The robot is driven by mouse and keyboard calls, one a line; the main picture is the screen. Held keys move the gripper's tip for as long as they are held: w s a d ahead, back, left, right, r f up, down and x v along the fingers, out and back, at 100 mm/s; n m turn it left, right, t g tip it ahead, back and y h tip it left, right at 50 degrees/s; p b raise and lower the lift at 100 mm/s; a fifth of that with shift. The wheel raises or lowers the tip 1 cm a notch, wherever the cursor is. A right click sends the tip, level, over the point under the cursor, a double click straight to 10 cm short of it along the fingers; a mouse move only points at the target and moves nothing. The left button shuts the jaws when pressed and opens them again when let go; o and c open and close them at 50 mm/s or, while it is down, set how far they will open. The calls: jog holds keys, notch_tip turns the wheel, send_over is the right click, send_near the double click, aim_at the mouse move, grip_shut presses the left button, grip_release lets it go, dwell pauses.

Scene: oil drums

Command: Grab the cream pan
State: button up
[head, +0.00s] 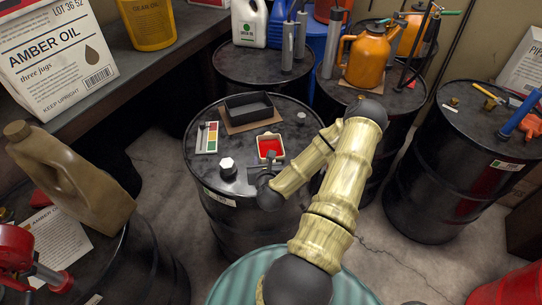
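The cream pan (282,155) is a small square dish with a pale rim and red inside. It sits on top of the middle black drum (210,171), in the front right part of the lid. My gripper (264,162) is at the near left side of the pan, very close to its near edge. The gripper is small and dark here, so I cannot tell whether its fingers touch the pan or how far apart they are. My arm reaches in from the bottom and passes just right of the pan.
On the same lid are a black tray (248,108) on cardboard, a colour chart card (207,138) and a dark jar with a white cap (228,168). Other drums stand close around. A brown jug (75,180) stands at left, an orange can (366,60) behind.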

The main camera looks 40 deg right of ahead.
aim_at(261, 154)
jog(key=shift+p+x, duration=0.65)
jog(key=shift+x, duration=2.05)
jog(key=shift+r, duration=0.1)
jog(key=shift+w+d+p, duration=0.2)
jog(key=shift+w+p, duration=0.15)
jog(key=shift+p, duration=0.05)
jog(key=shift+p+x, duration=0.9)
jog(key=shift+x, duration=1.35)
jog(key=shift+a, duration=0.15)
grip_shut()
